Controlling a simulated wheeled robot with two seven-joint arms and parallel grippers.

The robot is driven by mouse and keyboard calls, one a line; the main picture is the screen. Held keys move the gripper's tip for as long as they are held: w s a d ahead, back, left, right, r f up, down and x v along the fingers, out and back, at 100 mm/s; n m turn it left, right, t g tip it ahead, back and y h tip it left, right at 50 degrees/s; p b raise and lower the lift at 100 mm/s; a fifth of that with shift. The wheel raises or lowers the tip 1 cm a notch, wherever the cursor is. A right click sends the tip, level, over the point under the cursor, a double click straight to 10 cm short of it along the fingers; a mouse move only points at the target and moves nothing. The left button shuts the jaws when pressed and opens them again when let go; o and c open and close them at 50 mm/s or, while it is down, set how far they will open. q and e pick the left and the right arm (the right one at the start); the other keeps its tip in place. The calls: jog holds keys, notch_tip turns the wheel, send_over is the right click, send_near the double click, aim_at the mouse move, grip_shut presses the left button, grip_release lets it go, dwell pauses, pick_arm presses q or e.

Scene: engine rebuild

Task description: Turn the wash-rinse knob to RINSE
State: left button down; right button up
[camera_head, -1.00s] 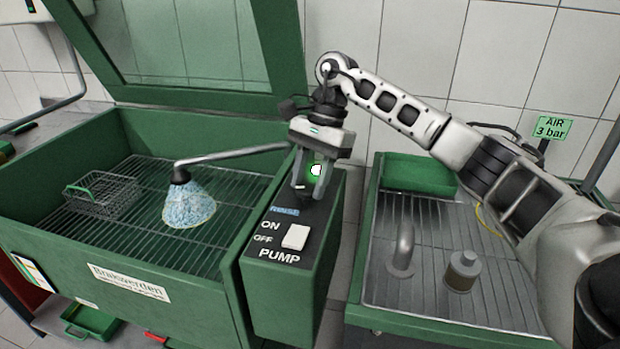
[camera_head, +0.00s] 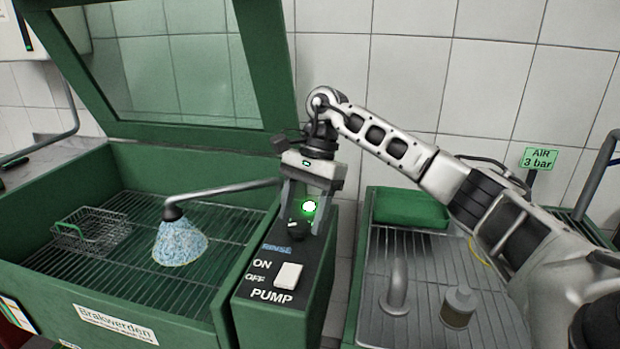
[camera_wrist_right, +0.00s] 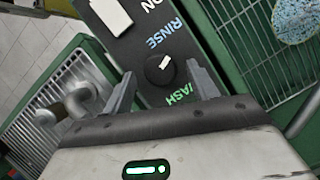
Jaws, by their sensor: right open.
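The wash-rinse knob (camera_wrist_right: 160,68) is round and black with a short white pointer mark. It sits on the dark control panel (camera_wrist_right: 140,45) between the blue RINSE label (camera_wrist_right: 165,32) and the green WASH label (camera_wrist_right: 186,93). Its mark points to the upper right in the wrist view, off to the side between the two labels. My right gripper (camera_wrist_right: 162,76) is open, with one finger on each side of the knob and nothing held. In the head view the gripper (camera_head: 303,216) is just above the knob (camera_head: 297,231). My left gripper is not in view.
A white pump switch (camera_head: 288,276) is on the panel nearer the front. Left is the green wash basin (camera_head: 95,285) with a wire basket (camera_head: 90,232) and a bluish spray cone (camera_head: 180,242). Right is a draining tray (camera_head: 425,335).

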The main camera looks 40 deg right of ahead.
pick_arm(q)
jog(key=p, duration=0.1)
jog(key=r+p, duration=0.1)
jog(key=p, duration=0.1)
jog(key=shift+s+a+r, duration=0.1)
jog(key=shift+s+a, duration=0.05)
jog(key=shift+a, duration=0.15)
pick_arm(e)
jog(key=v, duration=1.5)
jog(key=shift+d+r, duration=0.1)
jog(key=shift+r, duration=0.05)
